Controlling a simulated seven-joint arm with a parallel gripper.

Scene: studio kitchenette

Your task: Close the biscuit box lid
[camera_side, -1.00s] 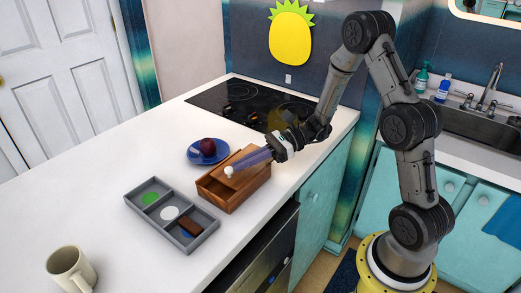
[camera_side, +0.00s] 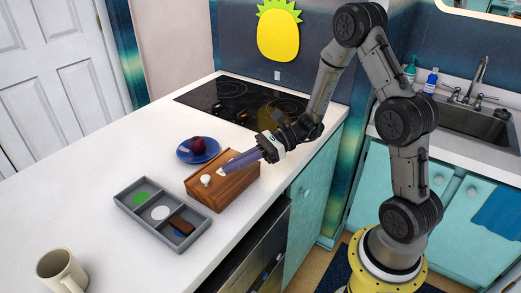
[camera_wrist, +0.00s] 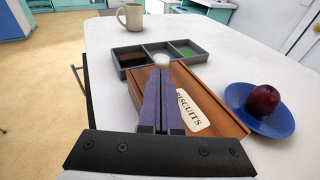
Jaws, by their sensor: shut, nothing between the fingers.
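The wooden biscuit box (camera_side: 215,194) stands on the white counter. Its wooden lid (camera_wrist: 203,90), with a "BISCUITS" label, lies over the top, and no opening shows in either view. A white round knob (camera_side: 206,180) sits at the lid's end nearer the tray; it also shows in the wrist view (camera_wrist: 161,60). My gripper (camera_side: 224,170) is shut and empty, its purple fingers reaching low over the lid. The fingertips (camera_wrist: 161,75) are just behind the knob, with a small gap in the side view. The fingers hide part of the lid.
A grey three-part tray (camera_side: 123,199) stands beside the box, with a green disc, a white disc and a brown block in it. A blue plate (camera_side: 184,156) with a dark red fruit (camera_side: 198,145) is behind. The counter's edge is close.

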